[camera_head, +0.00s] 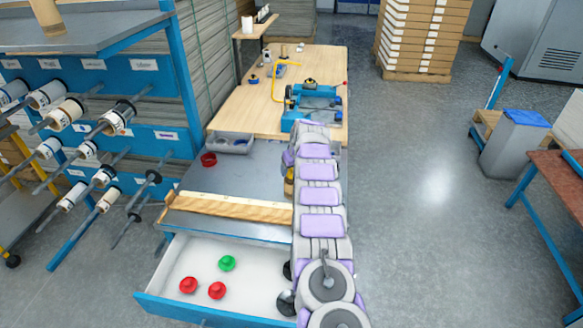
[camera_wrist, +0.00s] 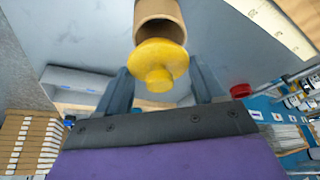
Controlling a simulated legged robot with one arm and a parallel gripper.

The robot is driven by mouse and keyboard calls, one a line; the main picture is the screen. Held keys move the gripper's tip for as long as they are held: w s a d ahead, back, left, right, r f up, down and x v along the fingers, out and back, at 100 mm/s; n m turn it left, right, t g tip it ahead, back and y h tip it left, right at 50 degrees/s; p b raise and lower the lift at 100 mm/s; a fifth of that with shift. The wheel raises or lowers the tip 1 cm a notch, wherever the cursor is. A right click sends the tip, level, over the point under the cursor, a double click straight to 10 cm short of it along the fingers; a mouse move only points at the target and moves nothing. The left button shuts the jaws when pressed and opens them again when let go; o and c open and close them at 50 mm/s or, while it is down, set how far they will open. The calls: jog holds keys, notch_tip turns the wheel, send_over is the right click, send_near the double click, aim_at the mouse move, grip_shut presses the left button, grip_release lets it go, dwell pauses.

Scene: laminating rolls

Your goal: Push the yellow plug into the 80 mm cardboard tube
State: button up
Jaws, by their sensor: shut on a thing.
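The yellow plug (camera_wrist: 160,55), a round flange with a small knob, sits between the two fingers of my gripper (camera_wrist: 160,74) in the wrist view. My gripper is shut on it. The brown cardboard tube (camera_wrist: 158,9) is just beyond the plug, its open mouth facing my gripper. Part of the dark bore shows above the flange, so the plug does not cover the whole mouth. Whether the plug's rim touches the tube is unclear. In the head view my arm hides the gripper, and only a small yellow-brown patch (camera_head: 289,186) shows beside it.
An open white drawer (camera_head: 189,253) holds one green plug (camera_head: 227,263) and two red plugs (camera_head: 217,290). Another red plug (camera_head: 209,160) lies on the grey worktop (camera_head: 254,168) near a grey bin (camera_head: 233,143). A wooden strip (camera_head: 225,208) lies along the worktop's front. A roll rack stands left.

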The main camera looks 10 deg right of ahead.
aim_at(291, 176)
jog(key=shift+f, duration=0.4)
jog(key=shift+a+f+b, duration=0.35)
jog(key=shift+f+b, duration=0.05)
jog(key=shift+f, duration=0.2)
jog(key=shift+s+d+f, duration=0.1)
jog(key=shift+d+f, duration=0.15)
jog(key=shift+f, duration=0.25)
jog(key=shift+a+f, duration=0.1)
jog(key=shift+f, duration=0.4)
jog(key=shift+c, duration=0.5)
jog(key=shift+f, duration=0.1)
jog(key=o, duration=0.7)
jog(key=shift+o, duration=1.4)
jog(key=shift+f, duration=0.1)
jog(key=shift+o, duration=1.1)
jog(key=shift+r, duration=0.2)
